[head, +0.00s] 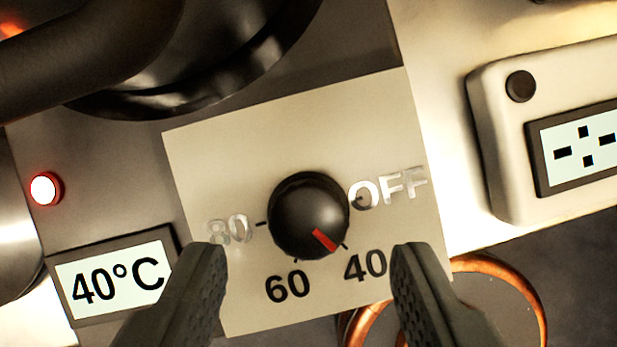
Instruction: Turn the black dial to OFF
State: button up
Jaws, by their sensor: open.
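The black dial (306,208) sits on a pale square plate (215,165) in the middle of the head view. Its red pointer (325,240) points to the lower right, toward the 40 mark. The plate carries the labels OFF (390,188) at the right of the dial, 40 at the lower right, 60 below and 80 at the left. My gripper (310,262) is open, with one finger at the lower left and one at the lower right of the dial. Neither finger visibly touches the dial. A display (112,280) at the left reads 40°C.
A round red lit lamp (45,188) is at the far left. A dark rounded body (230,50) with a thick black handle is above the plate. A pale device (500,150) with a button and screen stands at right. A copper-coloured ring (500,268) lies at lower right.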

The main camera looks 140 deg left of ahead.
aim_at(311, 227)
jog(key=shift+x, duration=1.45)
jog(key=c, duration=1)
jog(key=shift+o, duration=0.2)
jog(key=shift+d, duration=0.1)
jog(key=n+y, duration=0.1)
jog(key=n, duration=0.1)
jog(key=n+t+y, duration=0.1)
jog(key=n, duration=0.2)
jog(key=shift+d+n, duration=0.2)
jog(key=shift+n, duration=0.1)
jog(key=n+y, duration=0.2)
jog(key=n, duration=0.4)
jog(key=shift+d, duration=0.15)
